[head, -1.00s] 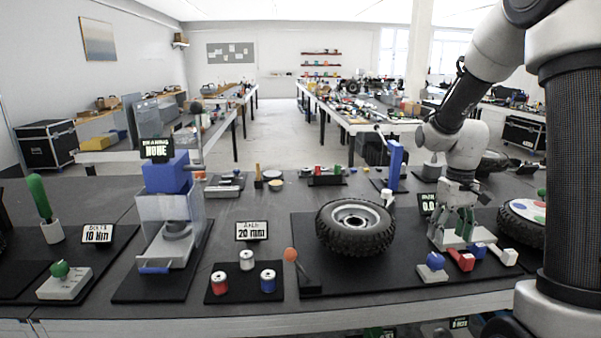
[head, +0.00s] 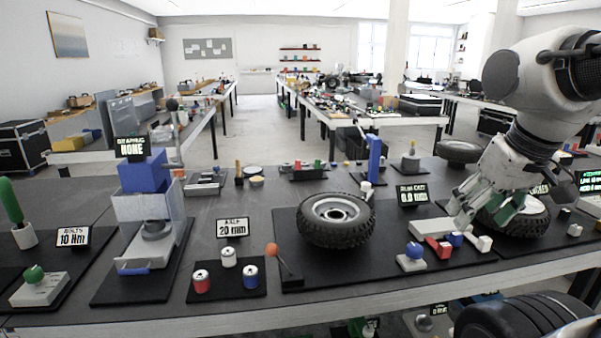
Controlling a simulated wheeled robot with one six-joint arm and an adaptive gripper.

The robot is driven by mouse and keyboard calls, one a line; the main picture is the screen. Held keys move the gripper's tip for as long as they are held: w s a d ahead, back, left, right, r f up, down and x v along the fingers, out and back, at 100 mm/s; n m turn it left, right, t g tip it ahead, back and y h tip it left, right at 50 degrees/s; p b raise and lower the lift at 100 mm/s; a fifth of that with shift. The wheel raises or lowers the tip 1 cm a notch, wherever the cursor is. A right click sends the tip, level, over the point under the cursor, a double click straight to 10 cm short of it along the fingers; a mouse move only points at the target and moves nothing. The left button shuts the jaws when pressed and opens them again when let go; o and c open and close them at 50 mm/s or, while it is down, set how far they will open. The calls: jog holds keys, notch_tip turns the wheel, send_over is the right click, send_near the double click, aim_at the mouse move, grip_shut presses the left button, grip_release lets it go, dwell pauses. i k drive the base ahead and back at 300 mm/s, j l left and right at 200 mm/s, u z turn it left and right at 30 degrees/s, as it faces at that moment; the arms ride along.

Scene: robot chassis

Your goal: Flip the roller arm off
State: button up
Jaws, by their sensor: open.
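No part is labelled as the roller arm, so I cannot tell surely which it is. A light grey block (head: 428,227) at the right carries a red rocker (head: 439,248), a blue one (head: 455,239) and a white one (head: 481,243). A blue upright post (head: 375,158) with a small white part (head: 366,187) at its foot stands behind the black tyre (head: 337,220). My gripper (head: 487,208) is open and empty, pointing down just above and behind the rockers. Its fingers partly hide the block and a second tyre (head: 535,222). Contact cannot be told.
A blue-knobbed block (head: 411,260) sits left of the rockers. An orange-ball lever (head: 283,265) stands in front of the tyre. The run-out sign (head: 411,195) is close to my gripper. Several spools and a blue press (head: 142,172) are at the left.

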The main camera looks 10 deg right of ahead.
aim_at(366, 186)
jog(key=i+l, duration=0.7)
jog(key=i+u, duration=0.05)
